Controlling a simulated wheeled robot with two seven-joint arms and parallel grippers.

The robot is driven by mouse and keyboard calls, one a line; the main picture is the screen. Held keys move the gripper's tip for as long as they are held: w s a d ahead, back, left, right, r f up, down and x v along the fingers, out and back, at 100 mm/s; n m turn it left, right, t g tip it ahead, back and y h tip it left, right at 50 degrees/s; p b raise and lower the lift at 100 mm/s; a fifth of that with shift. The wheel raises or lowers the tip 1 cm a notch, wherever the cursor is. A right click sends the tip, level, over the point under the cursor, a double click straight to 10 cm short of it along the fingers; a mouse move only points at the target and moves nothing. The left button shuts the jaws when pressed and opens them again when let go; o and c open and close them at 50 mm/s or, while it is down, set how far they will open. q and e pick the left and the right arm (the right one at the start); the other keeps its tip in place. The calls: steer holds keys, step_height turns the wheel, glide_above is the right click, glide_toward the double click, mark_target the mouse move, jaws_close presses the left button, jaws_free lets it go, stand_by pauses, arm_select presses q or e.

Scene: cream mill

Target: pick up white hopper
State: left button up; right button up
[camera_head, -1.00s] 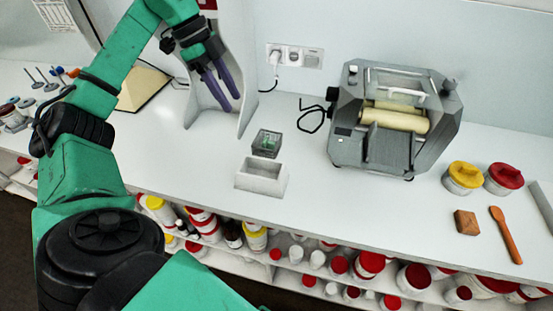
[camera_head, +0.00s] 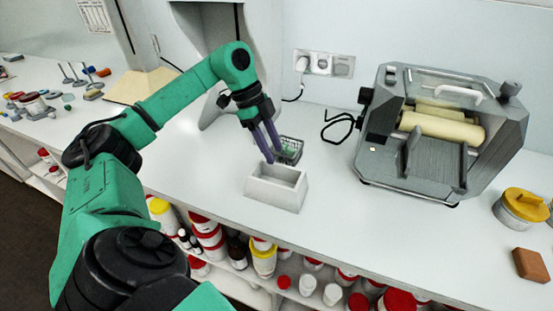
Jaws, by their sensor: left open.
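The white hopper (camera_head: 274,193), a small open-topped white box, stands upright on the white counter near its front edge. My left gripper (camera_head: 271,156) reaches down from the upper left with its two purple fingers just above and behind the hopper's back rim. It is open, with nothing seen between the fingers. I cannot tell whether the fingertips touch the rim. My right gripper is not in view.
A grey roller mill (camera_head: 436,133) stands to the right, with a yellow-lidded jar (camera_head: 522,207) and a brown block (camera_head: 530,265) beyond it. A white upright panel stands behind the arm. Shelves of jars lie below the counter edge. Counter between hopper and mill is clear.

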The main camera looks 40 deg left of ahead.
mark_target(282, 165)
arm_select(q)
steer(key=x, duration=0.2)
steer(key=p+x, duration=0.1)
steer(key=x, duration=0.2)
steer(key=shift+w+d, duration=0.1)
steer(key=shift+d, duration=0.3)
steer(key=shift+f, duration=0.25)
steer(key=shift+f, duration=0.2)
steer(key=shift+c, duration=0.3)
jaws_close()
stand_by(0.9)
